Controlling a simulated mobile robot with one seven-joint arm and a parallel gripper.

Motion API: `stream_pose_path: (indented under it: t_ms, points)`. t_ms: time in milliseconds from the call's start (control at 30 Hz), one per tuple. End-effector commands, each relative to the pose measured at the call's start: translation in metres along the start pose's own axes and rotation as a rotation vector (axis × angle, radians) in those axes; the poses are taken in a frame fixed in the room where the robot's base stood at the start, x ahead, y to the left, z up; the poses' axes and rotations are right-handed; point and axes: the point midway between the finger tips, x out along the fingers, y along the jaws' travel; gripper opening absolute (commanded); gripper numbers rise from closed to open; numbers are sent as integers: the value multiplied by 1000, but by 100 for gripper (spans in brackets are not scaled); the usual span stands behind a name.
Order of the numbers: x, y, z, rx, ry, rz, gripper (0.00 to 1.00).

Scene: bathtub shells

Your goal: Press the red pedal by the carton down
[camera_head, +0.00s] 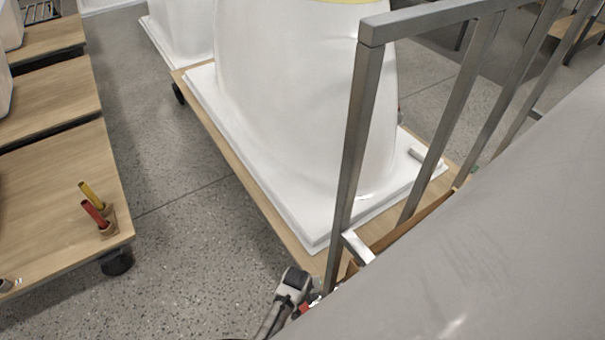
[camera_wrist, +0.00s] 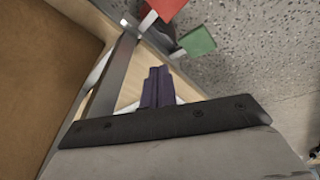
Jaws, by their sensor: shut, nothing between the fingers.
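The red pedal (camera_wrist: 168,8) shows at the top of the wrist view, cut off by the edge, on a pale arm. A green pedal (camera_wrist: 197,42) is just below and right of it. A brown surface that looks like the carton (camera_wrist: 40,65) fills the left of the wrist view. My gripper (camera_wrist: 157,72) is shut and empty, its dark fingers pointing up the picture, below both pedals and apart from them in the picture. In the head view, a small red patch (camera_head: 304,308) shows beside my wrist; I cannot tell whether it is the pedal.
A grey metal frame (camera_head: 352,150) stands on a wooden cart with a white bathtub shell (camera_head: 290,90). Another wooden cart (camera_head: 60,210) at left holds red and yellow handles (camera_head: 94,212). Speckled floor (camera_head: 200,200) lies clear between the carts.

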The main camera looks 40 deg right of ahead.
Motion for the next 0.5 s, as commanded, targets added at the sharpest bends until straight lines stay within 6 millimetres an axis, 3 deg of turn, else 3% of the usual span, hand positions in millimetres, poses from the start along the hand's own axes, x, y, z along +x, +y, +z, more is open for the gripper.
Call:
stream_pose_path:
  t_ms: [500]
  points:
    - [-52, -12, -90, -172, 284, 89, 0]
